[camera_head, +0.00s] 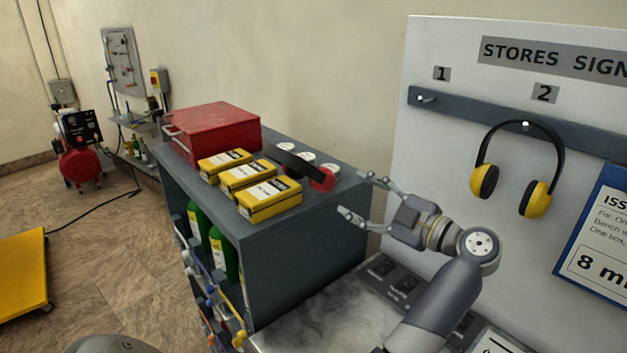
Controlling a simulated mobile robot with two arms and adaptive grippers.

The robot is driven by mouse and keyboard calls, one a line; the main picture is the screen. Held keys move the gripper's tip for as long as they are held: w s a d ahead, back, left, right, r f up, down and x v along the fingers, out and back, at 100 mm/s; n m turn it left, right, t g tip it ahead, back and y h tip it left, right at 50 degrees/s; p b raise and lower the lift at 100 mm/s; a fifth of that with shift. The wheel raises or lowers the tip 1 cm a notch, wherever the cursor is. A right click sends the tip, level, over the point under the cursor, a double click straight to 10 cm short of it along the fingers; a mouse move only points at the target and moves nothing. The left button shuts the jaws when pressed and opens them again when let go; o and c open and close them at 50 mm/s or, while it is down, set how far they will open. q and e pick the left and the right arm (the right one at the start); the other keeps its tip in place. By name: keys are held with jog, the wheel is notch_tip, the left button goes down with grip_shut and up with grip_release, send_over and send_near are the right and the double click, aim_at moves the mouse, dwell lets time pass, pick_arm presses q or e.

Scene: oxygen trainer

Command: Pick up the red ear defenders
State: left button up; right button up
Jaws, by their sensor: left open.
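The red ear defenders (322,179) lie on top of the dark grey cabinet (310,235), near its right edge. A red cup faces me and the black headband stretches back to the left; the other cup is hard to make out. My left gripper (353,193) is open and empty, just right of the red cup. My right gripper is not in view.
Several yellow boxes (270,199), a red case (212,131) and white-topped round items (285,147) share the cabinet top. Yellow ear defenders (538,200) hang on the white board (430,200) at right. A metal bench top (320,320) lies below my arm.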

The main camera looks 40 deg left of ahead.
aim_at(328, 181)
pick_arm(q)
jog(key=a, duration=0.1)
jog(key=a+p, duration=0.1)
jog(key=a, duration=0.1)
jog(key=a+p, duration=0.1)
jog(key=a, duration=0.1)
jog(key=shift+s+r, duration=0.25)
jog(key=shift+a+f, duration=0.1)
jog(key=shift+a, duration=0.2)
jog(key=a+p, duration=0.2)
jog(key=a, duration=0.1)
jog(key=a+p, duration=0.1)
jog(key=shift+w+a, duration=0.3)
jog(key=shift+a+f, duration=0.25)
jog(key=shift+a, duration=0.15)
jog(key=shift+d, duration=0.1)
jog(key=shift+c, duration=0.2)
jog(key=c, duration=1)
